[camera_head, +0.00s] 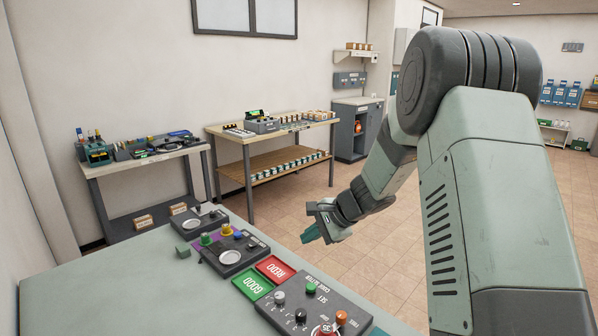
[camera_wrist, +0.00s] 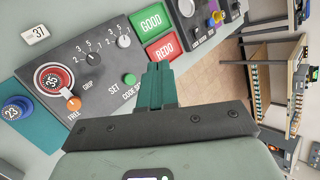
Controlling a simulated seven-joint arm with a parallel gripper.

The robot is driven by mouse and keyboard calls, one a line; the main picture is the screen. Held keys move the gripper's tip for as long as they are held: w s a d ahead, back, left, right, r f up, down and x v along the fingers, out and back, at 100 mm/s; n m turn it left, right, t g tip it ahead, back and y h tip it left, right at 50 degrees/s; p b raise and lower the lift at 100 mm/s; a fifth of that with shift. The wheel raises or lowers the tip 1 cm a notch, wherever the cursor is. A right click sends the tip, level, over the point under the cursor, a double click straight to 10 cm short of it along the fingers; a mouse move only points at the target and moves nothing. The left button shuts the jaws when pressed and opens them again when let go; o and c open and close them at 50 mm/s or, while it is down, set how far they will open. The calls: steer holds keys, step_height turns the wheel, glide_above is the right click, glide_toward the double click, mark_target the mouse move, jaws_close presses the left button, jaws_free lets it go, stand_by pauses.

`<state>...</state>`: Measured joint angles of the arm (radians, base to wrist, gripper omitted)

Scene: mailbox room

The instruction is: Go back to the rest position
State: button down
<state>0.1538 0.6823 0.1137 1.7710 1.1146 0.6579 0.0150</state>
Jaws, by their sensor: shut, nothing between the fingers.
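My gripper (camera_head: 322,232) hangs in the air beyond the right edge of the table in the head view, pointing down and left. In the wrist view its two teal fingers (camera_wrist: 158,86) are pressed together with nothing between them. Below and ahead lies a dark control panel (camera_wrist: 95,80) with dials, a green SET button (camera_wrist: 129,79), an orange FREE knob (camera_wrist: 73,104) and a red round piece marked 35 (camera_wrist: 54,79). The fingers appear clear of the panel. My arm covers much of the right side of the head view.
Green GOOD (camera_head: 252,285) and red REDO (camera_head: 275,269) trays lie beside the panel. A second dark panel (camera_head: 234,252) with colored knobs stands behind them. A blue round piece marked 23 (camera_wrist: 17,108) and a white tag marked 37 (camera_wrist: 34,34) lie near the panel. Tiled floor (camera_head: 290,205) is open beyond.

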steer(key=s+r+n+h, duration=0.3)
steer(key=s+r+n, duration=0.4)
steer(key=s+r, duration=0.95)
steer(key=s+d+r+n+h, duration=0.1)
steer(key=s+d, duration=0.1)
steer(key=s, duration=0.4)
steer(key=s+d+r+n+t+h, duration=0.1)
steer(key=s+d+r+n, duration=0.1)
steer(key=s, duration=0.5)
steer(key=s+d+r+n+h, duration=0.1)
steer(key=s+d+h, duration=0.1)
steer(key=s+d, duration=0.2)
steer(key=s, duration=0.2)
steer(key=shift+s+r+n, duration=0.2)
steer(key=shift+s+n, duration=0.1)
steer(key=shift+n, duration=0.1)
